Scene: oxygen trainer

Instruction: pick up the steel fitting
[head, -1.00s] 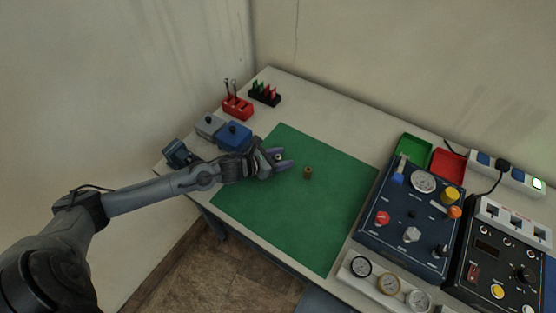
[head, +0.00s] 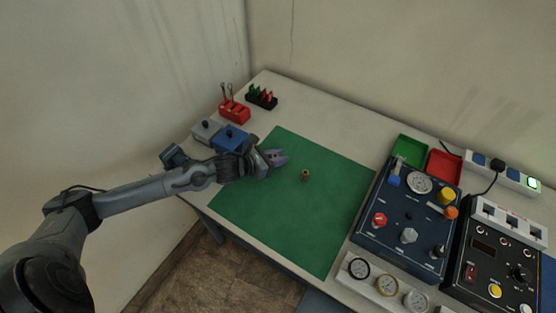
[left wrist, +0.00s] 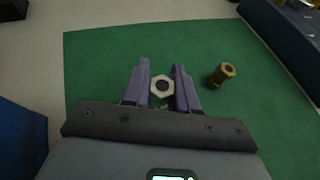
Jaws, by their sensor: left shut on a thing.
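The steel fitting (left wrist: 161,86) is a pale hexagonal piece with a dark hole, seen end-on in the left wrist view. My left gripper (head: 279,158) is low over the left part of the green mat (head: 310,225), and it also shows in the left wrist view (left wrist: 162,80). Its two purple fingers are shut on the fitting, one on each side of it. In the head view the fitting is hidden between the fingers.
A blue box (head: 231,138) and a grey box (head: 206,131) stand behind my left wrist. A red holder (head: 234,111) and a black rack (head: 262,97) are farther back. A blue gauge panel (head: 402,225) stands on the right. Most of the mat is clear.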

